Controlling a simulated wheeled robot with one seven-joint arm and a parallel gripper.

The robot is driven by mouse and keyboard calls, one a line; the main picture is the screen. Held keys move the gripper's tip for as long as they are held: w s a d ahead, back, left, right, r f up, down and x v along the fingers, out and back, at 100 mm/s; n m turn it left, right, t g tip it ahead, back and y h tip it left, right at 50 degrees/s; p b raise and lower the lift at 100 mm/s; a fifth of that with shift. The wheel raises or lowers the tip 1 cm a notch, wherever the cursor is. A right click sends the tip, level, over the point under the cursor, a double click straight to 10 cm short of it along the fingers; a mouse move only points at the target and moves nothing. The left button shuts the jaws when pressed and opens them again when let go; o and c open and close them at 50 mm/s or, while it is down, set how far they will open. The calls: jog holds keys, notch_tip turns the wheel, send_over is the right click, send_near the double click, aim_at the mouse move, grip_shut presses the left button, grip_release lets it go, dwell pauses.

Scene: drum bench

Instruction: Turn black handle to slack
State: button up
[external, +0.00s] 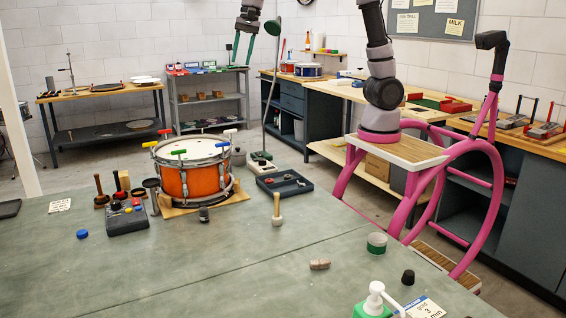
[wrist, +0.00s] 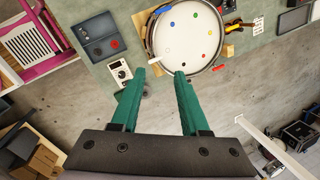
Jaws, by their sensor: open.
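The orange drum (external: 174,184) stands on a wooden board on the green bench, with coloured T-shaped handles around its rim, including green, red and white ones. I cannot make out for sure which is the black handle. In the wrist view the drum (wrist: 170,48) is seen from above at the top, with coloured dots on its pale head. My gripper (external: 243,46) is high above and behind the drum in the external view, apart from it. In the wrist view its two green fingers (wrist: 160,74) are spread with nothing between them, the tips just below the drum's near rim.
A dark tray (external: 300,189) lies right of the drum. A control box (external: 127,221) with coloured buttons stands left of it. A wooden mallet (external: 277,209) stands in front.

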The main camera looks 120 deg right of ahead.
jog(key=w+d+f+m+g, duration=0.2)
jog(key=w+d+f+m, duration=0.55)
jog(key=d, duration=0.25)
jog(key=m+g, duration=0.1)
jog(key=m, duration=0.4)
send_over(202, 125)
notch_tip(202, 125, down, 9)
jog(key=shift+d+f+m, duration=0.25)
jog(key=shift+d+f, duration=0.1)
jog(key=shift+f, duration=0.35)
notch_tip(202, 125, down, 10)
jog(key=shift+f, duration=0.1)
jog(key=shift+c, duration=0.3)
grip_shut()
